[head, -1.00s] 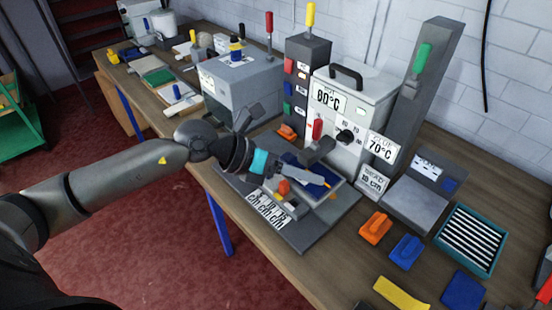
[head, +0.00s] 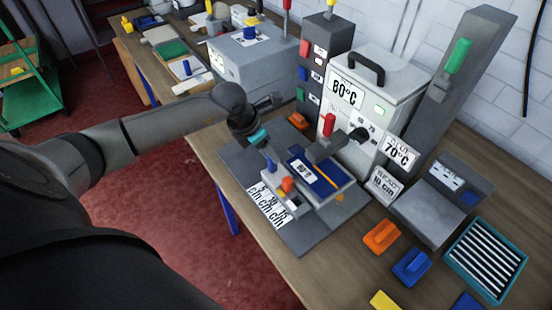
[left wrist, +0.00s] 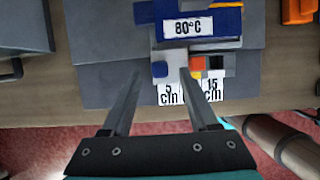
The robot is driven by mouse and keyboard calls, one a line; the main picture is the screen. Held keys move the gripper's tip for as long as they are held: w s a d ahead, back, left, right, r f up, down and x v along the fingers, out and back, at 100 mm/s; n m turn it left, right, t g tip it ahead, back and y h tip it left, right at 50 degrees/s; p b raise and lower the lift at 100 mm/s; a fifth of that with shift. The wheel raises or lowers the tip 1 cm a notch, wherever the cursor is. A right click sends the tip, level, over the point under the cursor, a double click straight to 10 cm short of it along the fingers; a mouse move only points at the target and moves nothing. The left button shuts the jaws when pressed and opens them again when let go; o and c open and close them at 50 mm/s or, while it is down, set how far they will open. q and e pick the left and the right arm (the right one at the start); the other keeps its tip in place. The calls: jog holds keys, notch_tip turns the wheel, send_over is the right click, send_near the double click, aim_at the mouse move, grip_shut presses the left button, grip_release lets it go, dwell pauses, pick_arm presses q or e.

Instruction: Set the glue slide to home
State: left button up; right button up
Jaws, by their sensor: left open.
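The grey glue station base (head: 310,238) carries a small slide assembly with an upright blue knob (head: 271,165) and an orange block (head: 287,184) beside it. No label that I can read says which part is the glue slide. Centimetre labels (head: 268,203) lie along the front, with 5 and 15 readable in the left wrist view (left wrist: 168,93). My left gripper (head: 267,151) points down over the blue knob. In the left wrist view my left gripper (left wrist: 159,70) is open, and the blue knob (left wrist: 160,68) shows between its fingertips; contact cannot be told. My right gripper is out of view.
Behind stands the white heater box (head: 372,95) with a red lever (head: 328,125). A blue plate (head: 318,178) marked 80°C lies close by. Orange (head: 381,236) and blue (head: 411,266) handled blocks sit to the right. The bench front edge is clear.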

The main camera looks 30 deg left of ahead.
pick_arm(q)
jog(key=x, duration=0.7)
jog(key=shift+w+f, duration=0.1)
grip_shut()
dwell(0.5)
dwell(0.9)
